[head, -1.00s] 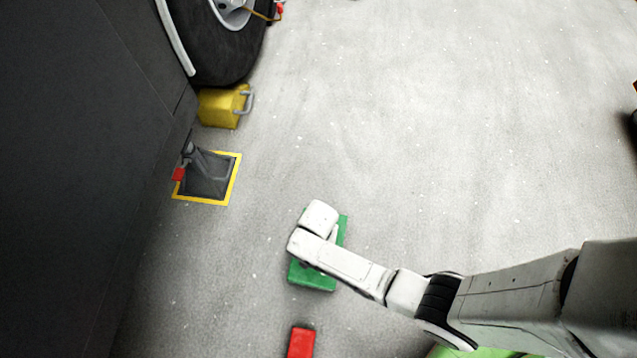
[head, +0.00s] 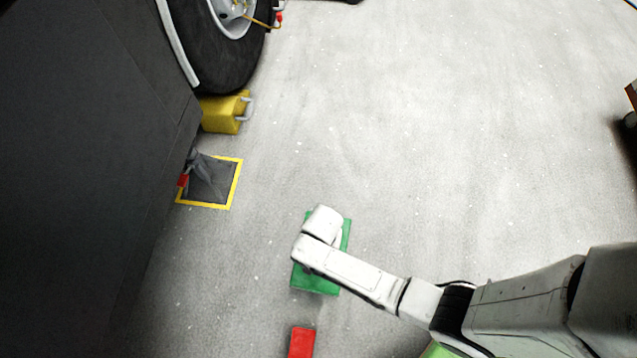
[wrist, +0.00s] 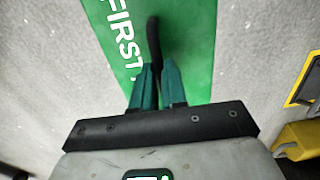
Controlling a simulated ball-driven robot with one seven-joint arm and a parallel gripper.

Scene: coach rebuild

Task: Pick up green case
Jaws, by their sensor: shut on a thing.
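The green case (head: 316,280) lies on the grey floor under my arm's end in the head view, its middle covered by my wrist. In the wrist view the green case (wrist: 195,35) fills the upper middle, with white lettering reading "FIRST" and a dark handle (wrist: 154,42) standing up from it. My gripper (wrist: 157,75) has its two green fingers closed on the handle. In the head view the fingers are hidden behind my wrist. I cannot tell whether the case is touching the floor.
A red block (head: 301,343) lies on the floor just below the case. A yellow chock (head: 222,113) sits by the wheel (head: 220,55) of the dark vehicle (head: 80,170) at left. A yellow-edged dark mat (head: 235,180) lies beside it. The floor at upper right is clear.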

